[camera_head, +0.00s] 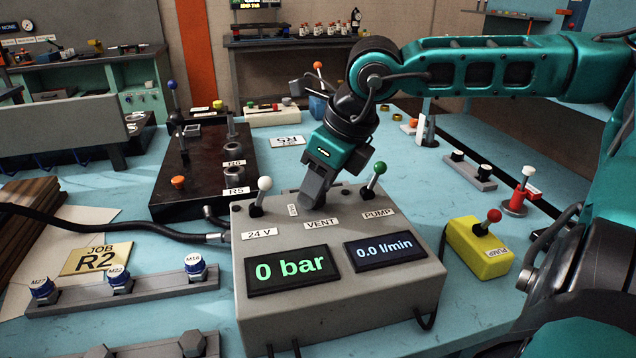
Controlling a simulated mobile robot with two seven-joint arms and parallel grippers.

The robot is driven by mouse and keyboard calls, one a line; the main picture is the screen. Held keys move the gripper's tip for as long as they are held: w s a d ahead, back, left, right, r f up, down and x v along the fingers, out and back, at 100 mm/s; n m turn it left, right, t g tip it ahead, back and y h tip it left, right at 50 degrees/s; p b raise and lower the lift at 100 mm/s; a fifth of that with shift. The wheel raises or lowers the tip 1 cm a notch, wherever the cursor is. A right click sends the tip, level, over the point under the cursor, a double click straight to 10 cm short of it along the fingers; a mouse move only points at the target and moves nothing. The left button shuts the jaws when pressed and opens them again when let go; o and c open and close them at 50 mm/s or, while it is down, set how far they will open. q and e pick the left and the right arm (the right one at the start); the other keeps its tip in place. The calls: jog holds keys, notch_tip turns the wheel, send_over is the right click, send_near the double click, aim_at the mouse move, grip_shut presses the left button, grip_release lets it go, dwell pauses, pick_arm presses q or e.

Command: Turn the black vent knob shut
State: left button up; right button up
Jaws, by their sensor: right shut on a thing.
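The grey control box (340,318) stands on the blue bench with displays reading "0 bar" and "0.0 l/min". Its VENT label (321,224) shows on the top face, between a white-tipped lever (264,186) marked 24 V and a green-tipped lever (378,170) marked PUMP. My right gripper (314,198) points down just behind the VENT label and is shut on the black vent knob. The knob itself is hidden by the fingers, so its turn position cannot be seen. My left gripper is not in view.
A yellow PUMP box (479,249) with a red-tipped lever stands to the right. A black block (190,205) with R5 and R6 ports is at the left. A black hose (110,225) runs toward the control box. A rack (122,290) with blue-topped fittings lies at front left.

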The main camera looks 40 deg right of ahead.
jog(key=n+y, duration=0.1)
jog(key=n, duration=0.3)
jog(key=shift+d+g, duration=0.15)
jog(key=shift+g, duration=0.25)
jog(key=n+g+y, duration=0.1)
jog(key=n, duration=0.3)
jog(key=shift+w, duration=0.15)
jog(key=n+g+b, duration=0.1)
jog(key=n, duration=0.2)
jog(key=n+g+y, duration=0.1)
jog(key=n, duration=0.1)
jog(key=shift+w+d+f+n+b, duration=0.1)
jog(key=shift+w+n+b, duration=0.05)
jog(key=shift+n+b, duration=0.25)
jog(key=shift+w+n+g+b, duration=0.15)
jog(key=shift+n+g, duration=0.3)
jog(key=shift+n, duration=0.5)
jog(key=shift+n+g+b, duration=0.25)
jog(key=shift+n+g, duration=0.2)
jog(key=shift+n, duration=0.5)
jog(key=o, duration=1)
jog(key=shift+o, duration=0.2)
